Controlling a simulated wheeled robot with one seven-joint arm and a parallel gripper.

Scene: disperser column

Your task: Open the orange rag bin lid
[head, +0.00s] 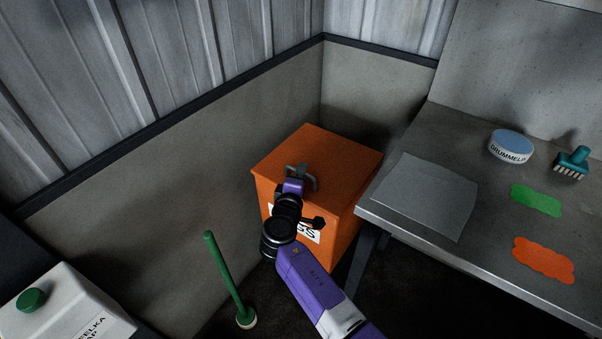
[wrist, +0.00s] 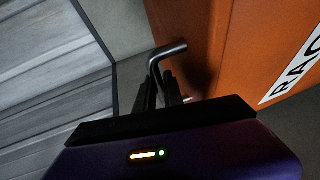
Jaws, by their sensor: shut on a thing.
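The orange rag bin (head: 345,228) stands in the corner beside the grey bench, with its orange lid (head: 335,150) down flat on top. A white label with dark letters on its front is partly hidden by my arm. In the head view my wrist hides much of the fingers.
The grey bench (head: 395,226) is close on the bin's right, with a grey sheet (head: 425,195), a round tin (head: 511,148), a teal brush (head: 572,163) and green and orange patches. A green-handled stick (head: 228,275) stands left of my arm. Walls close in behind.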

